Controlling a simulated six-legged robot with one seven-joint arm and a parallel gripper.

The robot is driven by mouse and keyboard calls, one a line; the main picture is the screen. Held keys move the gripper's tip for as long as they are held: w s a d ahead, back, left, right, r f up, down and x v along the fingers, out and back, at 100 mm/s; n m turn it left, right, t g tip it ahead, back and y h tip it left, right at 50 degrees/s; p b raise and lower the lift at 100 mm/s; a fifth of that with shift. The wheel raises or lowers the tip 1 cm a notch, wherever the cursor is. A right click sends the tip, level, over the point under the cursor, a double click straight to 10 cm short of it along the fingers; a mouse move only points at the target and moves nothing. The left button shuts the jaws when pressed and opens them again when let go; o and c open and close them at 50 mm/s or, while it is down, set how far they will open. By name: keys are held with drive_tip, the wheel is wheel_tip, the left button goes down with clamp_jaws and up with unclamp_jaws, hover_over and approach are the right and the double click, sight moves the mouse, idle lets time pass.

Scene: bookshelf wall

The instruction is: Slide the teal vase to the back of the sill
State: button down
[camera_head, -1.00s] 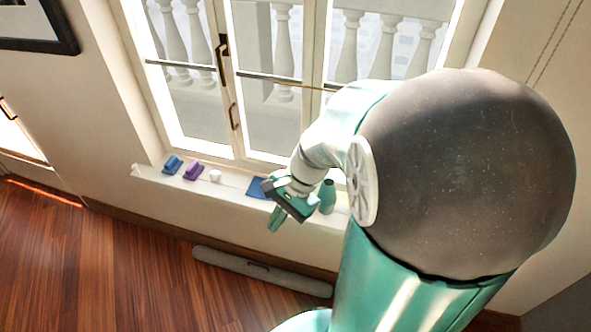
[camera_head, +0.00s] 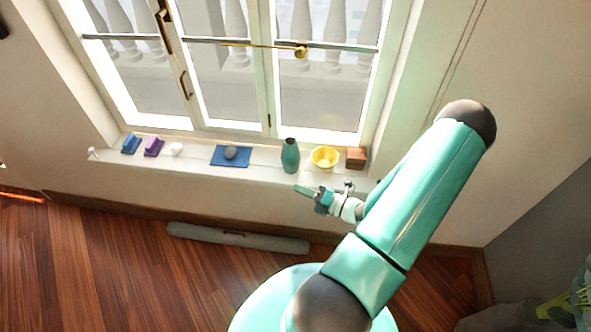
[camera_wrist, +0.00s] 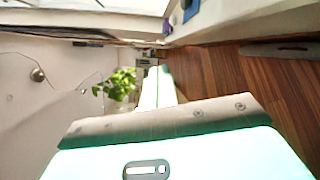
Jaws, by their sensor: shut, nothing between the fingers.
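The teal vase (camera_head: 290,156) stands upright on the white window sill (camera_head: 205,168), its base close to the front edge in the head view. My gripper (camera_head: 302,190) is below the vase in that view, by the sill's front face, pointing left with its fingers together. It looks apart from the vase, though its distance from the wall is hard to tell. In the wrist view my fingers (camera_wrist: 160,85) are closed and empty, and the vase is not visible there.
Right are a yellow bowl (camera_head: 325,157) and a wooden box (camera_head: 356,158). A grey bolster (camera_head: 238,238) lies on the floor.

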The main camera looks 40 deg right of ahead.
drive_tip(key=s+d+f+m+t+h, duration=0.2)
drive_tip(key=s+d+f+m+h, duration=0.1)
drive_tip(key=f+m+h, duration=0.4)
drive_tip(key=y, duration=0.1)
approach(296, 162)
drive_tip(key=w+a, duration=0.4)
drive_tip(key=a, duration=0.1)
drive_tip(key=w+d, duration=0.2)
drive_tip(key=w, duration=0.1)
drive_tip(key=shift+d+r+m, duration=0.1)
drive_tip(key=shift+r+m, duration=0.15)
drive_tip(key=shift+m, duration=0.05)
drive_tip(key=shift+w+d, duration=0.3)
drive_tip(key=w+d, duration=0.2)
drive_tip(key=shift+w+d, duration=0.3)
drive_tip(key=shift+d, duration=0.1)
drive_tip(key=shift+s+a, duration=0.1)
